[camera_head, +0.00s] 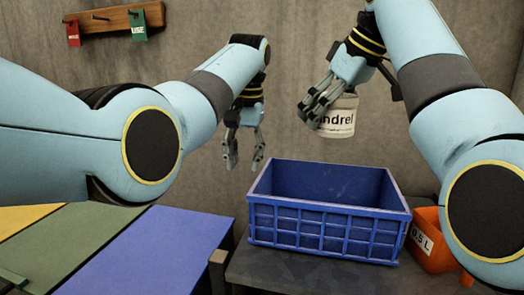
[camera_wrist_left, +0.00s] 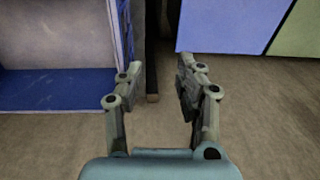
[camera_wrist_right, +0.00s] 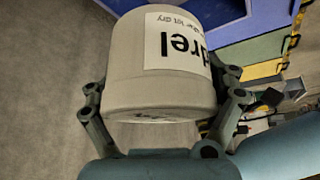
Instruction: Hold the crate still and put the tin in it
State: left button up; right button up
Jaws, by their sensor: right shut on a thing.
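The tin (camera_head: 338,117) is a pale cylinder with a white label that reads "ndrel". My right gripper (camera_head: 318,108) is shut on the tin and holds it in the air, above and behind the crate's right part. The tin (camera_wrist_right: 163,70) fills the middle of the right wrist view between the fingers. The blue crate (camera_head: 325,233) stands on a dark surface, and what shows of its inside is empty. My left gripper (camera_head: 244,163) is open and empty, behind and above the crate's left corner. In the left wrist view the crate (camera_wrist_left: 55,95) is left of the open fingers.
An orange bin (camera_head: 430,240) marked "0.5 L" stands close to the crate's right side. A table with blue (camera_head: 155,250), green and yellow panels is at the left, with a gap before the crate's stand. A wall rack (camera_head: 112,20) holds red and green tags.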

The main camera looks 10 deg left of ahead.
aim_at(261, 173)
pick_arm(q)
jog(key=shift+g+h, duration=0.4)
jog(key=d, duration=0.1)
jog(key=d+r, duration=0.1)
jog(key=s+d, duration=0.1)
jog(key=d, duration=0.1)
jog(key=shift+r, duration=0.4)
notch_tip(261, 173, down, 12)
jog(key=shift+r, duration=0.15)
grip_shut()
